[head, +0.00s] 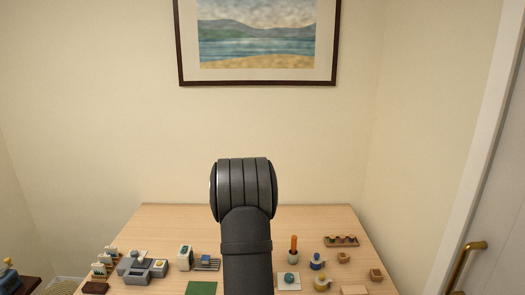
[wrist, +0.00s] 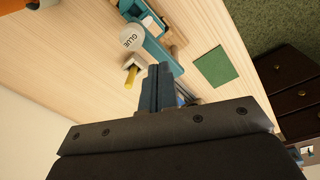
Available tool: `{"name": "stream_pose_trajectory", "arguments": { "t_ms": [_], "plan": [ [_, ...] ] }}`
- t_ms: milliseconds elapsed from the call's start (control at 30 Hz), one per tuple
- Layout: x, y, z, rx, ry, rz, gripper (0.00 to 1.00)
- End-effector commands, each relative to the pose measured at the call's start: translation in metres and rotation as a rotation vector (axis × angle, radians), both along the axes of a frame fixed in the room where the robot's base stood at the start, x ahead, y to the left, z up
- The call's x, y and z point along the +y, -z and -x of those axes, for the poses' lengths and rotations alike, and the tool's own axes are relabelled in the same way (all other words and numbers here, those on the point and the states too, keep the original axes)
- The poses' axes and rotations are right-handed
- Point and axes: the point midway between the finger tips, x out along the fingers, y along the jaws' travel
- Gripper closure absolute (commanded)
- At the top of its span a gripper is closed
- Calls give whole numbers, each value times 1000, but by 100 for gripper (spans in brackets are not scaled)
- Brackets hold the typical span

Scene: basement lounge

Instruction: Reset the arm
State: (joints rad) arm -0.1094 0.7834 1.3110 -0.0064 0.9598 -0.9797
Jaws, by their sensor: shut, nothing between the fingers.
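My gripper (wrist: 157,86) shows in the wrist view with its two narrow dark fingers together and nothing between them. It points over the light wood table, and I cannot tell its height above the top. In the head view my dark arm rises in the middle of the picture in front of the table (head: 180,222); its gripper end cannot be made out there.
Small items line the table's near part: grey trays (head: 138,275), a white box (head: 185,257), an orange stick (head: 294,242), a wooden rack (head: 341,241). The table's back is clear.

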Motion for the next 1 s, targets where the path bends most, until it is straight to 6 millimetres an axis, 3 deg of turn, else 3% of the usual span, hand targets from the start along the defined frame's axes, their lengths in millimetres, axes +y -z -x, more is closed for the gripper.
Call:
{"name": "stream_pose_trajectory", "arguments": {
  "t_ms": [200, 600, 1000],
  "plan": [
    [-4, -3, 6, -31, 177, -19, 100],
    [-18, -54, 22, -126, 490, -77, 100],
    [-22, -68, 28, -154, 591, -102, 100]
  ]
}}
